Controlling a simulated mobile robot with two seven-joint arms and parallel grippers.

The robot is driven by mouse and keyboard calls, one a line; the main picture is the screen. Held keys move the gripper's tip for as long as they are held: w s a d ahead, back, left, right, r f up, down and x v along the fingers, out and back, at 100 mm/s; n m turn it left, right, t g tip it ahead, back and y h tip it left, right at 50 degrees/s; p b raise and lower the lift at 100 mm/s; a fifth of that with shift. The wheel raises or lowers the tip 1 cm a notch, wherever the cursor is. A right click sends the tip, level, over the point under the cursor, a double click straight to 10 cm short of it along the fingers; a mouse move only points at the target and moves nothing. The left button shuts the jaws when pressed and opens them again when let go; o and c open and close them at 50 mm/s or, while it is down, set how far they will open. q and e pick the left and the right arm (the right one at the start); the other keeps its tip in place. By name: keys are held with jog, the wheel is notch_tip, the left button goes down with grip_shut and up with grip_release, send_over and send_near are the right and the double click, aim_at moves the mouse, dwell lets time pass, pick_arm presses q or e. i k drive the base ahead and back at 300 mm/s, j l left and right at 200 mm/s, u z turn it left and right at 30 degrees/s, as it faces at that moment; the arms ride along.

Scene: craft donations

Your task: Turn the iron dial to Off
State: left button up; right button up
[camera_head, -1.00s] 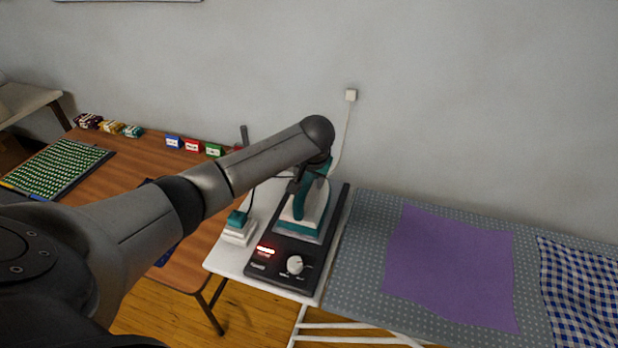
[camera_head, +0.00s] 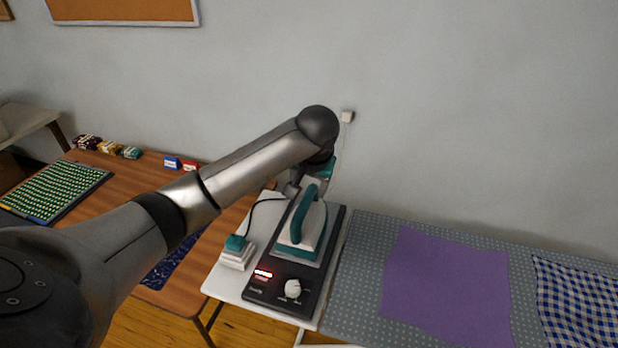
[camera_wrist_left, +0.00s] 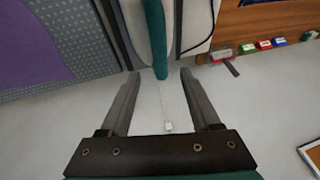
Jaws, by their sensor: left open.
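The iron (camera_head: 301,238), white and teal with a teal handle (camera_head: 304,213), rests on a dark base (camera_head: 325,262). The white round dial (camera_head: 293,289) sits on the base's front panel, beside a lit red display (camera_head: 263,273). The small marks around the dial are too small to read. My left gripper (camera_head: 295,188) is behind the iron, largely hidden by its own arm. In the left wrist view the gripper (camera_wrist_left: 161,74) is open, and the end of the teal handle (camera_wrist_left: 154,38) shows between its fingertips. Nothing is gripped. My right gripper is not in view.
A white and teal block-like object (camera_head: 237,251) stands left of the base. A cord runs towards a wall socket (camera_head: 347,116). A purple cloth (camera_head: 450,285) and a blue checked cloth (camera_head: 580,300) lie on the ironing board at right. A wooden table (camera_head: 140,190) stands at left.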

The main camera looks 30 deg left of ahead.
aim_at(292, 287)
jog(key=u, duration=1.2)
jog(key=i+j+z, duration=0.15)
jog(key=k, duration=0.05)
